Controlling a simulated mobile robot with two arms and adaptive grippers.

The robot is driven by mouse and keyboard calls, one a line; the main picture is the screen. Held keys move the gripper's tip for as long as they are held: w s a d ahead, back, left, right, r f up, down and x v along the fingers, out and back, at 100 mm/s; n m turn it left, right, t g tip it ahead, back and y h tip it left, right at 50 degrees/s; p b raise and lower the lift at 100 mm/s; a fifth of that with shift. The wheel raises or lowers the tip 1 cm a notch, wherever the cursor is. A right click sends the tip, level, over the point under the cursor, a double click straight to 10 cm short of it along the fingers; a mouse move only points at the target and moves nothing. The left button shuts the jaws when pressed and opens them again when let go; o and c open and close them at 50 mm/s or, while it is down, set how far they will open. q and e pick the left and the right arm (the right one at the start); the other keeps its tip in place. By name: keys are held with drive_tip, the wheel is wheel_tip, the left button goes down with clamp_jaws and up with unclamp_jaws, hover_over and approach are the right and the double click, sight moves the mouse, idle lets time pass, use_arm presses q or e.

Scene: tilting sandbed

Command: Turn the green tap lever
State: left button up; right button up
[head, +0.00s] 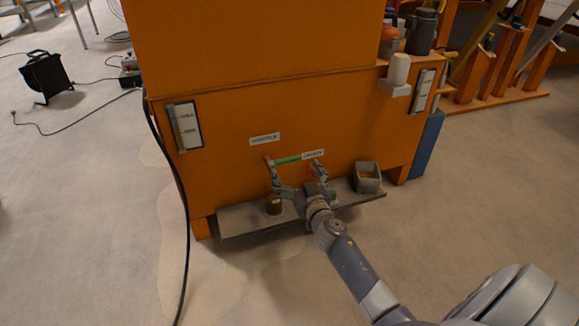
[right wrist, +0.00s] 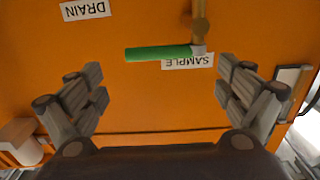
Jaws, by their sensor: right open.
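The green tap lever (head: 287,160) lies nearly level across the front of the orange cabinet. In the right wrist view the green lever (right wrist: 158,53) points left from a brass tap (right wrist: 200,28), beside the SAMPLE label (right wrist: 188,62). My right gripper (head: 297,170) is open in front of the cabinet, its fingers spread to either side of the lever. In the right wrist view my right gripper (right wrist: 161,76) has nothing between its fingers. The lever shows beyond the fingertips; contact is not visible. My left gripper is not in view.
The orange cabinet (head: 240,100) carries a DRAIN label (right wrist: 84,9). A black cable (head: 187,225) hangs at the cabinet's left. Floor in front is clear.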

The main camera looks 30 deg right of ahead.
sight(288, 159)
drive_tip(key=shift+b+x, duration=0.45)
drive_tip(key=shift+x, duration=1.85)
